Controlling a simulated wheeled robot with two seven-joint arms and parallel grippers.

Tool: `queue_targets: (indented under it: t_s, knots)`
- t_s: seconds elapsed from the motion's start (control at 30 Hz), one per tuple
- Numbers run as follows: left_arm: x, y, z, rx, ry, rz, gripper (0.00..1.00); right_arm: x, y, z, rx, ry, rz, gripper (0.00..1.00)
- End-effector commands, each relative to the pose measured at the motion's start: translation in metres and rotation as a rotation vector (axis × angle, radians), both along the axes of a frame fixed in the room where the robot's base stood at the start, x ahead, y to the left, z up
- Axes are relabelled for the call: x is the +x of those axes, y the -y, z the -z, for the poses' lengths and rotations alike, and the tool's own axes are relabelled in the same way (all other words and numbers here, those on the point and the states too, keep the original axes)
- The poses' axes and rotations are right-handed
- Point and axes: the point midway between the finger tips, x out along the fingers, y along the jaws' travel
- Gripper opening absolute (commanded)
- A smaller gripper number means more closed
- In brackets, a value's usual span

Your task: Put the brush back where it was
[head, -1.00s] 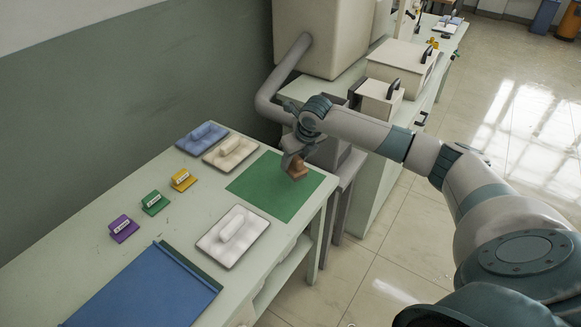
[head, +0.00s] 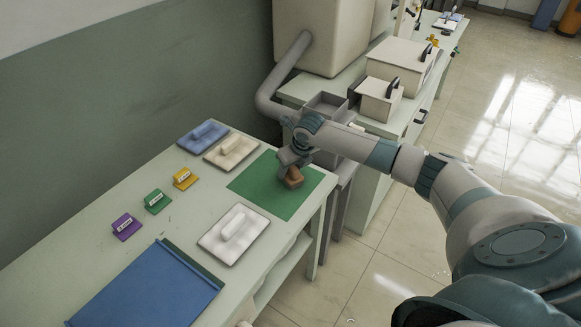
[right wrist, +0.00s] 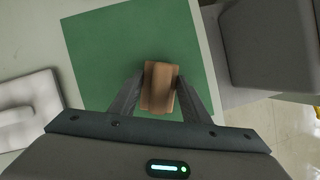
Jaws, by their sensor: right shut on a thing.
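The brush is a brown wooden block (head: 293,178), held over the green mat (head: 254,193) near its right part. My right gripper (head: 288,163) is shut on the brush from above. In the right wrist view the brush (right wrist: 159,88) sits between the two fingers, with the green mat (right wrist: 105,55) below it. Whether the brush touches the mat cannot be told. The underside of the brush is hidden. My left gripper is not in view.
Purple (head: 126,227), green (head: 157,201) and yellow (head: 185,179) labelled blocks stand left. A blue panel (head: 140,290) lies in front. A grey bin (head: 327,105) stands behind my wrist.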

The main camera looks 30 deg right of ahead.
Motion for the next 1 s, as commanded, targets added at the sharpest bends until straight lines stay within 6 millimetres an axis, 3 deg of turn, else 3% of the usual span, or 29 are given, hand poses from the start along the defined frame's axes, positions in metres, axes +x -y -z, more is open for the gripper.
queue_targets:
  t_s: [0.33,0.37,0.43,0.77,1.0]
  knots:
    - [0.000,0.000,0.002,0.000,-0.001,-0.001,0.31,0.000,0.000,0.003,0.000,0.000,0.000,0.22]
    - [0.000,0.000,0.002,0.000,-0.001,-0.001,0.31,0.000,0.000,0.003,0.000,0.000,0.001,0.47]
    - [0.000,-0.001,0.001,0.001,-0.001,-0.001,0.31,0.000,0.000,0.003,0.000,0.000,0.000,0.61]
    - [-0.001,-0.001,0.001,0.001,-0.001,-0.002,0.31,0.000,0.000,0.002,0.000,0.000,0.000,0.61]
    - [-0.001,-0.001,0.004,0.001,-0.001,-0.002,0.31,-0.004,0.000,-0.011,0.001,0.002,0.000,0.61]
